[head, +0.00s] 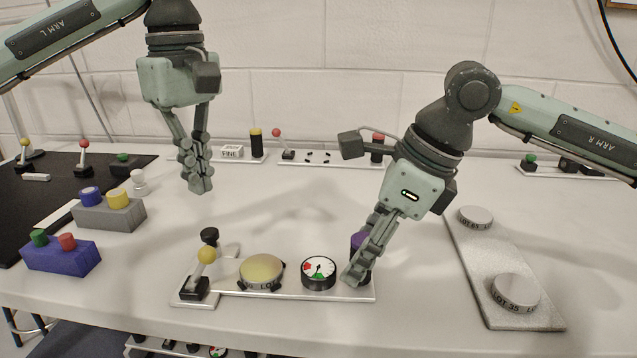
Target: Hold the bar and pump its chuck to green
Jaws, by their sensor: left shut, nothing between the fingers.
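The gauge has a white face with red and green sectors. Its needle is too small to read surely. My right gripper (358,278) is at the bar, its fingers low across it and hiding most of it; they look shut on it. My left gripper (199,187) is shut and empty above the table, behind the lever and apart from it.
A grey block (108,217) and a blue block (60,258) with coloured pegs stand at left. A speckled plate (512,318) with two LOT discs lies at right. Other fixtures with a yellow-topped bar (256,143) and red knobs stand at the back. The table's middle is clear.

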